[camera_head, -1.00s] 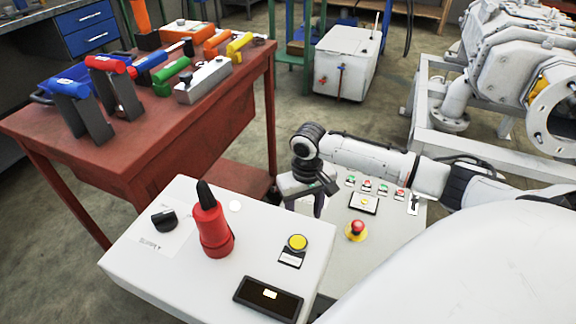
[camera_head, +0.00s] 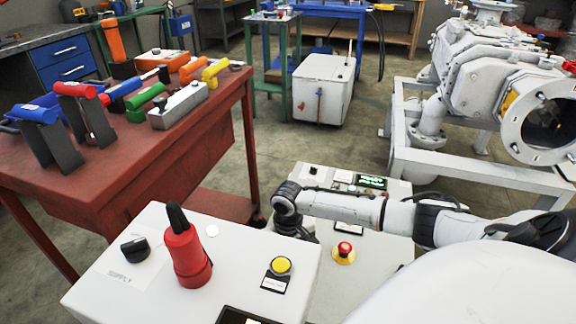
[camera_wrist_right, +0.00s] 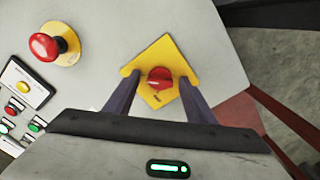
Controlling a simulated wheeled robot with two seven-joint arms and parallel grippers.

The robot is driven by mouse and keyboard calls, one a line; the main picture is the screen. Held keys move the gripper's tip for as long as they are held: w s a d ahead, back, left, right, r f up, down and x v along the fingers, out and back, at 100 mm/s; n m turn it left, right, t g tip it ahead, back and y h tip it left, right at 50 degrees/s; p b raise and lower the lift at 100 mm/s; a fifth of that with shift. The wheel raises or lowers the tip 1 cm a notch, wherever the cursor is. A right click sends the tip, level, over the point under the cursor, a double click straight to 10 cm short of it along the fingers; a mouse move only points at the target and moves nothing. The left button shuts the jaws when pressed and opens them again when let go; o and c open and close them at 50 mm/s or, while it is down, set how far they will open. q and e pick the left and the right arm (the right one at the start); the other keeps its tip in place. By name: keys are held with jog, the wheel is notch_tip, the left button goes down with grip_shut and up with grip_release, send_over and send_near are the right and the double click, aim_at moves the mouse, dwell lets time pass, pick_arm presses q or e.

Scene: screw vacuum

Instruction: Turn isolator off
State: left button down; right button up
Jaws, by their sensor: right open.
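A red knob (camera_wrist_right: 160,78), which looks like the isolator, sits on a yellow diamond-shaped plate (camera_wrist_right: 163,51) on a pale panel in the right wrist view. My right gripper (camera_wrist_right: 158,80) is open, with one dark finger on each side of the knob. I cannot tell whether the fingers touch it. In the head view my right gripper (camera_head: 298,222) is mostly hidden by its own wrist and the near white box; I cannot make out the isolator there. My left gripper is not in view.
A red emergency button (camera_head: 344,249) stands on the white console, also in the right wrist view (camera_wrist_right: 47,46). The near box carries a red-and-black handle (camera_head: 187,255), black knob (camera_head: 135,249) and yellow button (camera_head: 280,265). A red table (camera_head: 200,150) with tools stands left.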

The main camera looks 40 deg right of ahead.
jog(key=c, duration=1)
jog(key=shift+c, duration=0.2)
